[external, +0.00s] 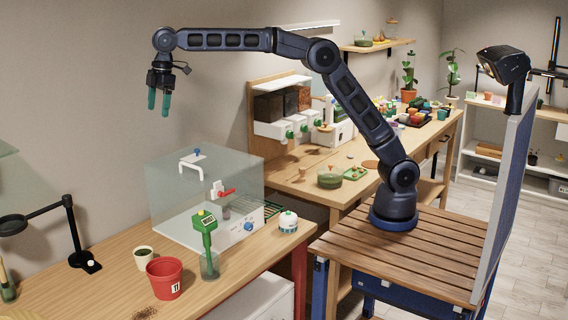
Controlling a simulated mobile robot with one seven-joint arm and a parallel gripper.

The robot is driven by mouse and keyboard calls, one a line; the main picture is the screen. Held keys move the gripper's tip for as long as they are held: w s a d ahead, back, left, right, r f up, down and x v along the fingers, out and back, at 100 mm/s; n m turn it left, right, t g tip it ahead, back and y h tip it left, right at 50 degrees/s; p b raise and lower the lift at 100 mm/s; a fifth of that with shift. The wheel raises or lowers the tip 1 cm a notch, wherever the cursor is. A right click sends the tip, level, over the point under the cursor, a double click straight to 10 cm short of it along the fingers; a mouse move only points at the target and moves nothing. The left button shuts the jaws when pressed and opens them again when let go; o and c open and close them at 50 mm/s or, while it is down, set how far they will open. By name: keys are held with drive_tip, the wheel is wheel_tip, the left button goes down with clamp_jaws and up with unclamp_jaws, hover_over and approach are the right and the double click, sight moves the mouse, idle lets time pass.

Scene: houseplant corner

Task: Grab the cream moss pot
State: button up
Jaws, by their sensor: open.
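A small cream pot (143,261) with a dark green, moss-like top stands upright on the near wooden bench, at the lower left. It is just behind and left of a red pot and partly overlapped by it. My gripper (159,103) is open, with its two teal fingers pointing down and nothing between them. It hangs high above the bench, well above the cream pot and apart from it, near the upper left of the clear box.
The red pot (165,281) bears a tag. A clear-walled box (170,213) stands right of the cream pot. A green meter (206,232) stands in a glass beaker (209,265). A magnifier stand (72,236) is at left. A white jar (288,222) stands farther right.

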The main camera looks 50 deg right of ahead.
drive_tip(key=s+a+f+n, duration=0.1)
drive_tip(key=s+a+f, duration=0.25)
drive_tip(key=a, duration=0.35)
drive_tip(key=s+a+f+n, duration=0.2)
drive_tip(key=a+f, duration=0.2)
drive_tip(key=a, duration=0.4)
approach(143, 251)
drive_tip(key=shift+g, duration=0.4)
drive_tip(key=f, duration=0.3)
drive_tip(key=a+f, duration=0.1)
drive_tip(key=f, duration=0.2)
drive_tip(key=a+f, duration=0.1)
drive_tip(key=f, duration=0.2)
drive_tip(key=shift+a+f, duration=0.1)
drive_tip(key=shift+f, duration=0.15)
drive_tip(key=c, duration=1.1)
